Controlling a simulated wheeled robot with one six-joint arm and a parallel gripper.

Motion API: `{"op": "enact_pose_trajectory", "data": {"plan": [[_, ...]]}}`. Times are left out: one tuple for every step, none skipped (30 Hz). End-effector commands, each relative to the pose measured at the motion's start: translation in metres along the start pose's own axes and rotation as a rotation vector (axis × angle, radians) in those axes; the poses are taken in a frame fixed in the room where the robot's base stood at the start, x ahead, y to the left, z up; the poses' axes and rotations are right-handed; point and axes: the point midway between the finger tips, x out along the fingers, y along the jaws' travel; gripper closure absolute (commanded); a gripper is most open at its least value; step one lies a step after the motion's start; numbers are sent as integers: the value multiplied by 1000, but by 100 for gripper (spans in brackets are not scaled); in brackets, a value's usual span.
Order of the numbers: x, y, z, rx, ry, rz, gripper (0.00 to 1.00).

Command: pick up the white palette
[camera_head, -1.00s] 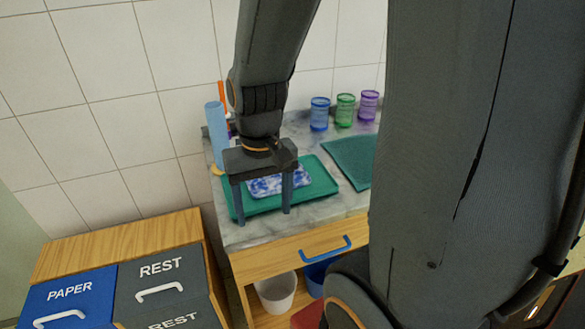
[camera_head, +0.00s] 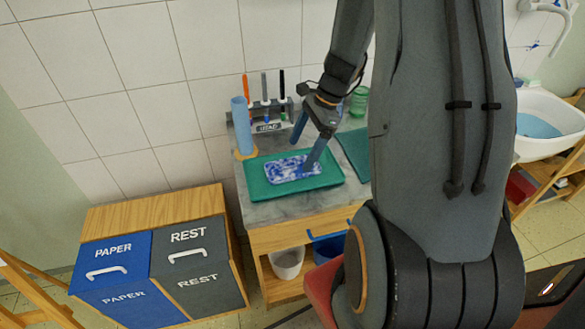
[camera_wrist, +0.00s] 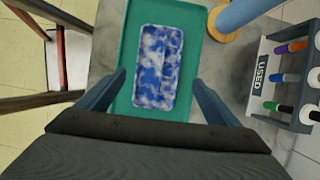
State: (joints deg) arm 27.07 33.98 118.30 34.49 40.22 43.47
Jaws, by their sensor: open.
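A flat rectangular palette (camera_head: 291,168), mottled blue and white rather than plain white, lies on a green tray (camera_head: 258,188) on the counter. My gripper (camera_head: 304,148) is open and empty, above the palette toward its right end in the head view. One finger overlaps the palette there; the exact height is hard to tell. In the wrist view the palette (camera_wrist: 158,68) lies between my two open fingers, long side running away from me, with the green tray (camera_wrist: 132,30) around it. Both fingers look apart from it.
A blue paper roll (camera_head: 242,126) stands on the counter behind the tray. A marker rack labelled USED (camera_head: 268,126) stands beside it. A green jar (camera_head: 359,101) and a dark green mat (camera_head: 355,148) are to the right. Paper and rest bins (camera_head: 150,255) stand at lower left.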

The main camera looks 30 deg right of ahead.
Motion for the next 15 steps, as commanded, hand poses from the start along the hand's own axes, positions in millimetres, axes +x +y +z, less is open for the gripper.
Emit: {"op": "enact_pose_trajectory", "data": {"plan": [[5, 2, 1, 0, -1, 4, 14], [8, 3, 2, -1, -1, 4, 14], [14, 5, 2, -1, -1, 6, 14], [18, 5, 3, -1, -1, 5, 14], [22, 6, 3, -2, 0, 4, 14], [27, 7, 3, -1, -1, 5, 14], [31, 6, 3, -1, -1, 3, 14], [34, 6, 3, -2, 0, 3, 14], [39, 6, 2, -3, 0, 3, 14], [41, 6, 2, -2, 0, 3, 14], [43, 5, 3, -2, 0, 2, 14], [45, 5, 2, -2, 0, 2, 14], [46, 5, 2, -2, 1, 1, 14], [46, 5, 2, -3, 1, 1, 14], [47, 5, 2, -3, 1, 1, 14]]}}
